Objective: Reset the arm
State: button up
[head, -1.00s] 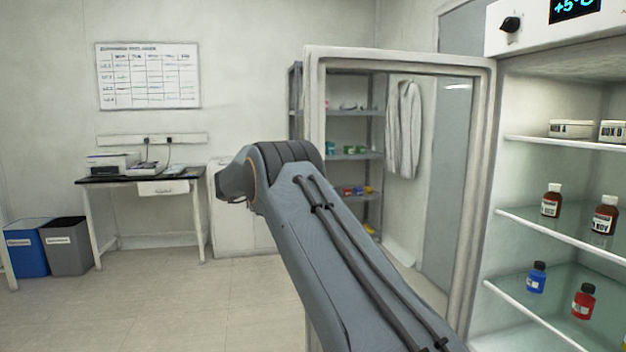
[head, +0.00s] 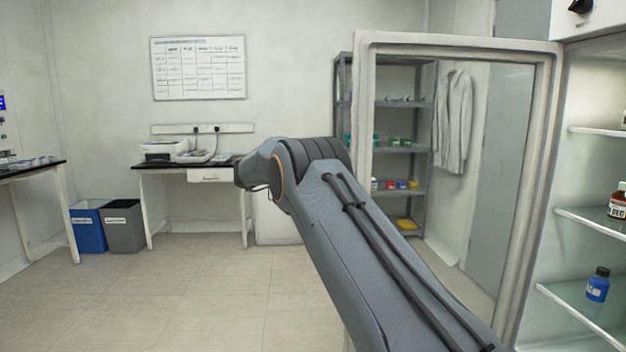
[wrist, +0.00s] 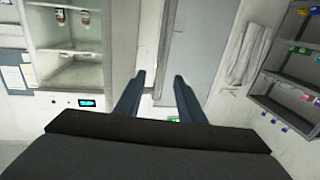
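In the head view my arm reaches up from the lower right, bent at its upper end. My gripper does not show in that view. In the wrist view, whose picture is upside down, my gripper (wrist: 160,82) has its two dark fingers apart, with nothing held between them. Beyond the fingers lie a grey door panel (wrist: 190,45) and the wall.
The glass-fronted fridge door (head: 455,45) stands open right behind my arm. The fridge shelves (head: 590,225) hold bottles at the right edge. A grey rack (head: 343,100), a desk (head: 195,168), two bins and a side bench (head: 30,172) stand farther off. The floor at left is clear.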

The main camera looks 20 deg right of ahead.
jog(key=shift+r, duration=0.1)
jog(key=w+a+r+n+t+y+p, duration=0.3)
jog(key=w+r+n+t+y, duration=0.4)
jog(key=t, duration=0.7)
jog(key=s+a+f+n+g+y+p, duration=0.1)
jog(key=s+a+f+n+g+y, duration=0.1)
jog(key=s+a+f+n+y, duration=0.5)
jog(key=s+a+f+n+g+y+p, duration=0.1)
jog(key=s+a+f+n+y, duration=0.3)
jog(key=s+f, duration=0.65)
jog(key=s+f+g, duration=0.3)
jog(key=s, duration=0.9)
jog(key=s+d+f+g+p, duration=0.1)
jog(key=s+f+g, duration=0.2)
jog(key=s, duration=1)
jog(key=s+f+g, duration=0.3)
jog(key=s+g, duration=0.1)
jog(key=s, duration=0.9)
jog(key=shift+d+f+p, duration=0.4)
